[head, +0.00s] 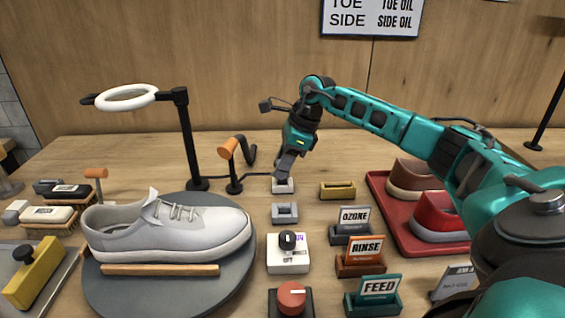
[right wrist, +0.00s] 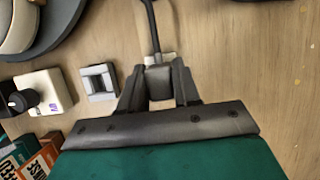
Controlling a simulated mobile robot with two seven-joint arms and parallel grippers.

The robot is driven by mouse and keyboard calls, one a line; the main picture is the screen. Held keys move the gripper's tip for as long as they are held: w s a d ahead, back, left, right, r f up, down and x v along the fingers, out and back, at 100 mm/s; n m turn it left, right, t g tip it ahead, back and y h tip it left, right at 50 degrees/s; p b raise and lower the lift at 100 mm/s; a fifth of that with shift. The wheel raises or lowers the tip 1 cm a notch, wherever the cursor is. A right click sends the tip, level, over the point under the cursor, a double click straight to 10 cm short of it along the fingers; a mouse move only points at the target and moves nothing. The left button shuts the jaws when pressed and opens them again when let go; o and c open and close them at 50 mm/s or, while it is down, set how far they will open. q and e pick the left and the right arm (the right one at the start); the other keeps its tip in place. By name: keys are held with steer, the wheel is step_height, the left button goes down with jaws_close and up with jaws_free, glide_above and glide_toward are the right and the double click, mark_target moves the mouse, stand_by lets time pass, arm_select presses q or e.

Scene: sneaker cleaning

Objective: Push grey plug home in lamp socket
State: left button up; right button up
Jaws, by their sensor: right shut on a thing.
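My right gripper (head: 283,177) reaches down at the back middle of the table. It is shut on the grey plug (right wrist: 157,76), which shows between the fingers in the right wrist view. A dark cable (right wrist: 153,28) runs away from the plug. A pale socket block (head: 284,187) lies right under the fingertips, and parts of it show around the fingers in the right wrist view. The fingers hide where plug and block meet, so I cannot tell how deep the plug sits. My left gripper is not in view.
A grey hollow block (head: 285,213) and a white box with a black knob (head: 288,253) stand in front. A ring lamp (head: 126,98) and an orange-headed stand (head: 228,149) are left. A yellow holder (head: 337,190) and a red tray (head: 388,222) are right. A sneaker (head: 168,228) sits front left.

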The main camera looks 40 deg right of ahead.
steer(key=shift+f+b, duration=0.5)
steer(key=shift+f, duration=0.4)
steer(key=o, duration=1.1)
steer(key=shift+c, duration=0.2)
steer(key=p+v, duration=0.1)
steer(key=v, duration=1.2)
steer(key=shift+a, duration=0.15)
